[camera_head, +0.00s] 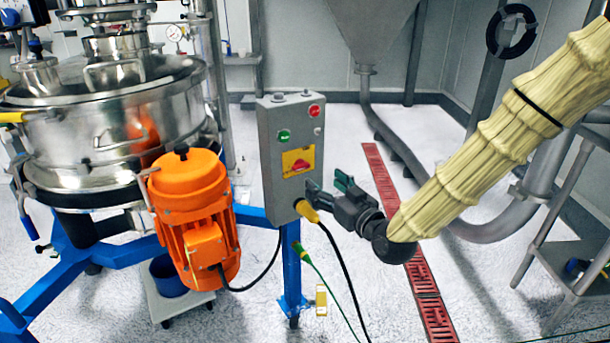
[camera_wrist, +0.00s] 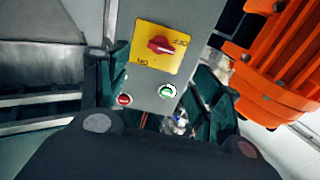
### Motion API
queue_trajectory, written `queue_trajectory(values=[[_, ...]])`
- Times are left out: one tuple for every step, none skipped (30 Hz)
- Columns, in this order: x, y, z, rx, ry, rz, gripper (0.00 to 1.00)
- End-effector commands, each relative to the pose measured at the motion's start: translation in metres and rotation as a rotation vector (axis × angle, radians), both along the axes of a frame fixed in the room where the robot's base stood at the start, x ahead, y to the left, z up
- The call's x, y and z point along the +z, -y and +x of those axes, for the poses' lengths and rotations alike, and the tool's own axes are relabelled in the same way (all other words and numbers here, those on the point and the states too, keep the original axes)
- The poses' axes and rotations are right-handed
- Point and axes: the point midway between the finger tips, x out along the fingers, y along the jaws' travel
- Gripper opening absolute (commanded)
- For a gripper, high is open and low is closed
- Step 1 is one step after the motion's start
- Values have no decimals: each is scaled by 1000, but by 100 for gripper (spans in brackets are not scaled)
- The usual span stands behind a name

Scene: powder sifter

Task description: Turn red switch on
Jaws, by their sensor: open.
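The red switch (camera_head: 301,165) is a rotary knob on a yellow plate (camera_head: 289,161) on the front of a grey control box (camera_head: 277,200). In the wrist view, the picture is turned over. The red switch (camera_wrist: 160,45) shows there with its handle lying roughly level; the lettering on the yellow plate is hard to read. My gripper (camera_head: 328,188) is open and empty, to the right of and slightly below the switch in the head view. In the wrist view, my gripper (camera_wrist: 160,70) has its green fingers apart, with the switch beyond them, seemingly untouched.
A green button (camera_head: 284,135) and a red button (camera_head: 314,111) sit above the plate. An orange motor (camera_head: 187,205) and a steel sifter (camera_head: 105,125) stand left of the box. Cables (camera_head: 335,250) hang below it.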

Motion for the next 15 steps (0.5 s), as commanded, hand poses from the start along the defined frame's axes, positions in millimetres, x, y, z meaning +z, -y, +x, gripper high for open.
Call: queue_trajectory(values=[[0,-3,4,1,0,-1,65],[-1,-4,6,1,-1,-2,65],[-1,-7,10,1,-1,-2,65],[-1,-10,14,1,-1,-2,65],[-1,-12,18,1,-2,-1,65],[-2,-15,23,1,-2,-1,65],[-2,-18,28,0,-2,-1,65],[-2,-20,32,0,-3,-1,65],[-2,-24,38,0,-3,-1,65],[-1,-27,42,0,-2,-1,65],[-2,-30,46,1,-2,0,65],[-2,-33,52,1,-3,-1,65],[-2,-36,55,1,-3,-1,65],[-2,-38,59,1,-4,-1,65],[-2,-40,64,0,-3,-1,65]])
